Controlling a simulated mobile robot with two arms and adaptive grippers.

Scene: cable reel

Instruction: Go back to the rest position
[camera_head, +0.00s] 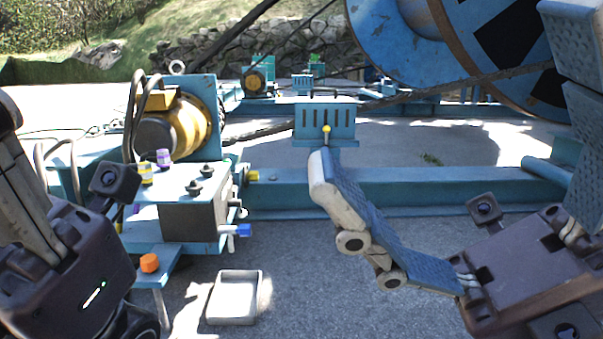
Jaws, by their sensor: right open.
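My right gripper (445,90) is on the right side of the head view. Its two blue-padded fingers are spread wide, and nothing is between them. One finger reaches up and left in front of the blue beam, and the other rises along the right edge. My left gripper (22,190) is at the lower left, cut off by the frame edge. Only one pale finger and the dark gripper body show, beside the blue machine bench. I cannot see its other finger or whether it holds anything.
A blue bench (196,208) with a yellow motor (178,128), small knobs and an orange cap (149,263) stands near the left gripper. An empty grey tray (233,297) lies on the ground. A blue beam (280,190) crosses behind; the large cable reel (400,45) stands at upper right.

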